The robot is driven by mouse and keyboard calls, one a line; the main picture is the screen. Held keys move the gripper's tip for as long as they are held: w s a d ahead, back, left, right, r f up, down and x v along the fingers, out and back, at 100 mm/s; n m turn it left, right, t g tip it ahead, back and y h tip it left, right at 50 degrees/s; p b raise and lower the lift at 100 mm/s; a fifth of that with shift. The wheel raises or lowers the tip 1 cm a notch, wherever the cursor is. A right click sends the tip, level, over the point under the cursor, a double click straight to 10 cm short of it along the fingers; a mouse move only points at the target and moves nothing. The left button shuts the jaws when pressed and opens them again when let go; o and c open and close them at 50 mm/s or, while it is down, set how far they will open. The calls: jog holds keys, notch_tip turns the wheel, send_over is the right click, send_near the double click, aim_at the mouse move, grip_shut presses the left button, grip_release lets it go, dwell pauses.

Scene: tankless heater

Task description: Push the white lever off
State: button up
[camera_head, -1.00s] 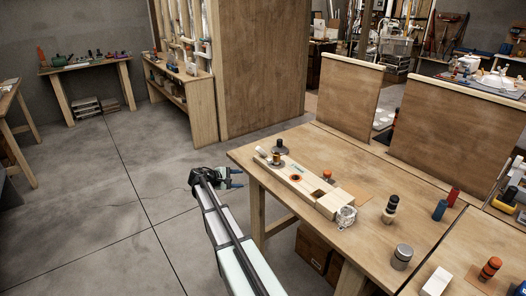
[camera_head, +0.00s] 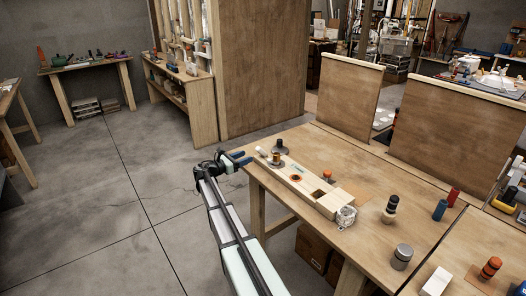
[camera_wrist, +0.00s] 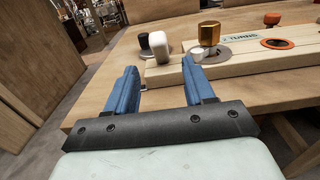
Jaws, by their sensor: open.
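A pale wooden fixture board (camera_head: 312,190), with lettering partly readable as "TURNS" in the wrist view, lies along the table's left edge. At its far left end a white rounded block (camera_wrist: 158,46), which looks like the lever's end, shows in the wrist view; it also shows pale in the head view (camera_head: 261,151). My gripper (camera_head: 239,159) is just off the table's left corner, left of the block. In the wrist view its blue fingers (camera_wrist: 160,72) are apart and empty, and the block appears ahead between them, not touched.
A brass cylinder (camera_wrist: 209,35) stands on the board right of the white block. A black knob (camera_wrist: 143,40) is behind the block. An orange ring (camera_wrist: 277,43) lies farther along the board. The wooden table (camera_head: 350,166) has clear space behind the board.

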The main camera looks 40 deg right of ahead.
aim_at(261, 152)
jog(key=d, duration=1.1)
jog(key=shift+d, duration=0.1)
jog(key=shift+c, duration=0.3)
grip_shut()
